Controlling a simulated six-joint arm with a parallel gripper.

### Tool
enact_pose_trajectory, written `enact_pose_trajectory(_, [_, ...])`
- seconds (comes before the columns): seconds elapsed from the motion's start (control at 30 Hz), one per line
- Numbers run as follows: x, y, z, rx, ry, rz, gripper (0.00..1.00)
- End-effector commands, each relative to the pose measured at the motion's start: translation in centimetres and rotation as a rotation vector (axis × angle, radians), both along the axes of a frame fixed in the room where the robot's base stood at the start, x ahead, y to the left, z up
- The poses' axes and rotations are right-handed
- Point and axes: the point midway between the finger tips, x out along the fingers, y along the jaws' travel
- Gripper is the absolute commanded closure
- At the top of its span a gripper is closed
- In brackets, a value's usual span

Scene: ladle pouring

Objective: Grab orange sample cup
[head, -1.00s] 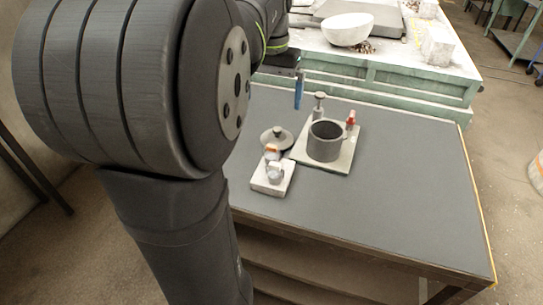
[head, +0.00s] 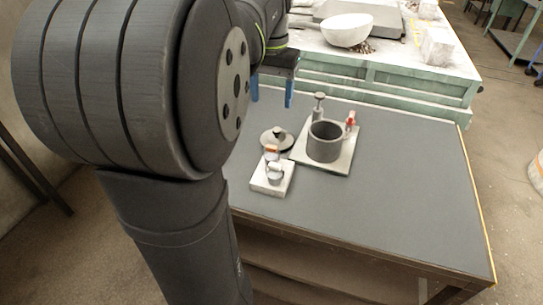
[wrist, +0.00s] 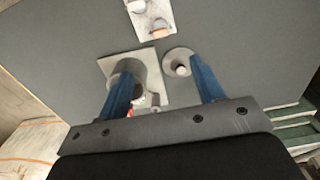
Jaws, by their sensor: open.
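The orange sample cup (head: 270,152) stands at the back of a small white tray (head: 258,187); only its orange and pale parts show, partly behind a greyish cup (head: 275,174). In the wrist view the orange cup (wrist: 160,29) lies near the top edge, on the white tray's near edge. My gripper (head: 271,100) is open and empty, with two blue fingers pointing down. It is above and behind the cup, well apart from it. In the wrist view my gripper (wrist: 161,66) has its fingers spread, with the cup beyond their tips.
A grey lid (head: 284,143) with a knob lies just behind the tray. A dark pot (head: 325,143) stands on a light board (head: 335,168) to the right, with a metal-topped item (head: 319,104) and a red-topped item (head: 350,121) behind it. The grey table's right side is clear.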

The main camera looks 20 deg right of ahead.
Motion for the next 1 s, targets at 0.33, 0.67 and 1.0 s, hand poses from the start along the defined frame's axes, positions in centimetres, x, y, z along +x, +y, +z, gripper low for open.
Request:
enact_pose_trajectory(0.33, [-0.4, 0.7, -1.8, 0.001, 0.001, 0.001, 0.39])
enact_pose_trajectory(0.67, [-0.4, 0.7, -7.4, 0.004, 0.005, 0.0, 0.39])
enact_pose_trajectory(1.0, [-0.3, 0.6, -13.2, 0.001, 0.001, 0.0, 0.39])
